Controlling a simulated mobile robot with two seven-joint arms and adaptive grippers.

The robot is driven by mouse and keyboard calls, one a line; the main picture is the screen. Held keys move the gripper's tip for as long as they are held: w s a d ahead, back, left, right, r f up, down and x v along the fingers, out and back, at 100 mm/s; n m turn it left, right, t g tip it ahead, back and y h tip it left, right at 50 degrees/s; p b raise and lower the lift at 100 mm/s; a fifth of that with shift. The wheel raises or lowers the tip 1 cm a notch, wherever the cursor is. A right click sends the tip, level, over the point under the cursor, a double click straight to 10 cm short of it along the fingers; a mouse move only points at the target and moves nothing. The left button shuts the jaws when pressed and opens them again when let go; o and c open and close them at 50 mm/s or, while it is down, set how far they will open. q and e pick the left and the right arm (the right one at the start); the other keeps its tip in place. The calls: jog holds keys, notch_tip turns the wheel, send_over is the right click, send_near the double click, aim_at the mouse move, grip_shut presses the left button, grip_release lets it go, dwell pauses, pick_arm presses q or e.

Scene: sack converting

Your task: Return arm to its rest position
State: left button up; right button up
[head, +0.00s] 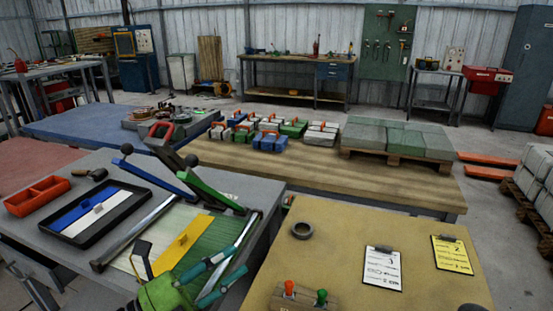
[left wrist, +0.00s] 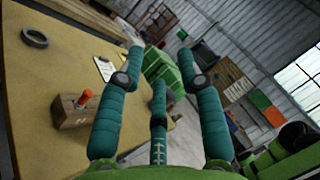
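My left gripper (head: 238,260) shows at the bottom of the head view, with a green body and teal fingers. The gripper is open and empty. In that view the tan table lies to the left of the fingers. My right gripper is in neither view.
The tan table (head: 330,240) holds a block with red and green knobs (head: 303,295), a dark ring (head: 301,230) and clipboards (head: 383,268).

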pick_arm(q)
jog(key=w+a+f+n+t+y, duration=0.2)
jog(key=w+a+n+t+y, duration=0.2)
jog(key=a+n+t+y, duration=0.85)
notch_tip(320, 180, down, 10)
jog(key=s+a+n+g+y, duration=0.3)
jog(key=n+g+y, duration=0.4)
jog(key=n, duration=0.6)
jog(key=s+d+f+n+g+h, duration=0.2)
jog(key=s+f+g, duration=0.5)
jog(key=s+f, duration=0.25)
jog(key=s+d+f+n+g+h, duration=0.1)
jog(key=s+d+f+n+g, duration=0.2)
jog(key=s+f+g, duration=0.6)
jog(key=s+f, duration=0.3)
jog(key=f, duration=2)
jog(key=s+a+f, duration=0.3)
jog(key=s+f, duration=1)
jog(key=s, duration=0.3)
jog(key=shift+f+m+g, duration=0.2)
jog(key=shift+m+g, duration=0.15)
jog(key=shift+m, duration=0.1)
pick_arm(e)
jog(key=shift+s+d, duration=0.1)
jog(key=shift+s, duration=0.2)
pick_arm(q)
jog(key=shift+a, duration=0.1)
